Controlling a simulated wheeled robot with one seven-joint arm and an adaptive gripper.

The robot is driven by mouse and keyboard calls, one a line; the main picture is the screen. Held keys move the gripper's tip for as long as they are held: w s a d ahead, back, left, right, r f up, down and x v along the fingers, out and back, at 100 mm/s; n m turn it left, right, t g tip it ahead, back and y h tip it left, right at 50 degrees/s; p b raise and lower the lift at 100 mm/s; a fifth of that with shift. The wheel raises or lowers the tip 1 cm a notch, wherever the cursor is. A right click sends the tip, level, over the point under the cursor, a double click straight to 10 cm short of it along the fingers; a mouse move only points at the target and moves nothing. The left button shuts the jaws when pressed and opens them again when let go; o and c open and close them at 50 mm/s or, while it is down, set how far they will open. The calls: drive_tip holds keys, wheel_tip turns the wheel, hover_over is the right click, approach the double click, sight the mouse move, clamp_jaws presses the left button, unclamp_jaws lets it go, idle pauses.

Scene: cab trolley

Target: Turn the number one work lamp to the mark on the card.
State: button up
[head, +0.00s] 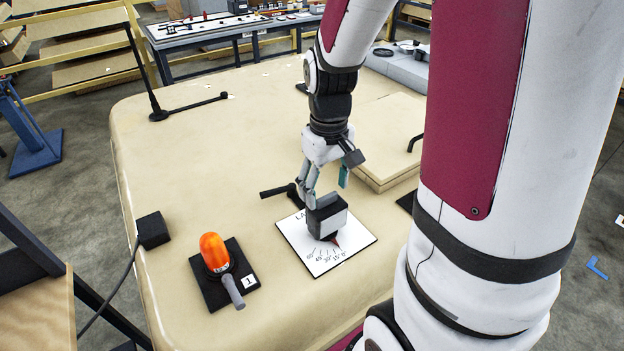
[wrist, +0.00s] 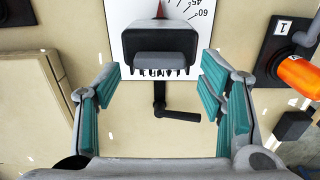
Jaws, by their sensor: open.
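The work lamp (head: 328,217) is a dark box with a pale grey face, standing over a white card (head: 352,252). The card has a fan of angle marks, with 60 and 45 readable in the wrist view; its lettering is partly hidden. A red pointed shape (wrist: 160,10) shows at the lamp's far side in the wrist view. My gripper (head: 325,188) is open, just above and behind the lamp. In the wrist view the lamp (wrist: 160,42) sits centred ahead of the gap between the teal-padded fingers (wrist: 160,92). I cannot tell whether they touch it.
An orange beacon (head: 214,252) with a grey lever stands on a black plate marked 1, left of the card. A black box (head: 153,230) with a cable is at the left edge. A dark handle (head: 280,190) lies behind the lamp. A raised hatch (head: 388,150) is right.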

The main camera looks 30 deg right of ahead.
drive_tip(key=shift+f, duration=0.9)
drive_tip(key=c, duration=1.2)
drive_tip(key=shift+o, duration=0.2)
drive_tip(key=shift+m, duration=0.3)
drive_tip(key=shift+d+m+p, duration=0.15)
drive_tip(key=shift+m+p, duration=0.65)
drive_tip(key=shift+m, duration=1.8)
